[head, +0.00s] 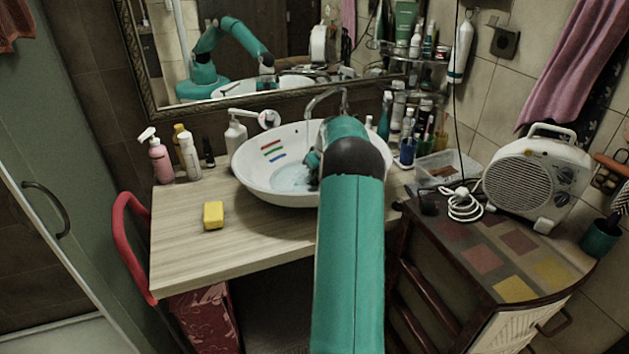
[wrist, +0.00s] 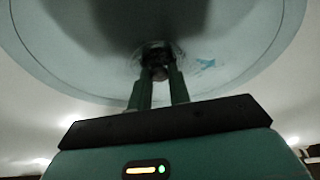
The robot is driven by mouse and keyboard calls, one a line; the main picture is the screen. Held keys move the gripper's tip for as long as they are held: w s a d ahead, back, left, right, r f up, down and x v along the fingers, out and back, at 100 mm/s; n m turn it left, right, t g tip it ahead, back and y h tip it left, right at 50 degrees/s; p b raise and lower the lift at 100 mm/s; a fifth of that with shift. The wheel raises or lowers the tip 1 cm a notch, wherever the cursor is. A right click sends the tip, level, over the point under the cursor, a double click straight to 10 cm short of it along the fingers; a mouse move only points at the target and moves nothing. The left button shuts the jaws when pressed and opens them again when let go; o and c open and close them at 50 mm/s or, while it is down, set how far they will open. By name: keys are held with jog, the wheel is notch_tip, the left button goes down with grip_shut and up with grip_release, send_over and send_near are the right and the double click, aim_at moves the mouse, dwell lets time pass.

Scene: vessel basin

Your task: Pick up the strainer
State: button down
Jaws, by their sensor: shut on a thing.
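The white basin (head: 255,185) sits on the wooden counter, with bluish water in its bottom. My arm reaches over its front rim and hides its right part, so the strainer does not show in the head view. In the wrist view my gripper (wrist: 160,80) points at the bottom of the basin (wrist: 60,75). Its two fingers are shut on a small dark round piece, the strainer (wrist: 157,62), at the drain area. Shadow hides its details, and I cannot tell whether it is clear of the drain.
A yellow sponge (head: 213,215) lies on the counter left of the basin. Bottles (head: 188,155) stand at the back left. The tap (head: 325,98) arches over the basin's back. A fan heater (head: 538,180) stands on the right cabinet. The front left of the counter is clear.

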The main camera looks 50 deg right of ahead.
jog(key=shift+r, duration=0.65)
jog(key=s+a+r, duration=0.8)
jog(key=a+r, duration=0.3)
jog(key=shift+s+r, duration=0.2)
jog(key=shift+r, duration=0.1)
jog(key=shift+a, duration=0.1)
notch_tip(320, 180, up, 3)
jog(key=shift+f, duration=0.2)
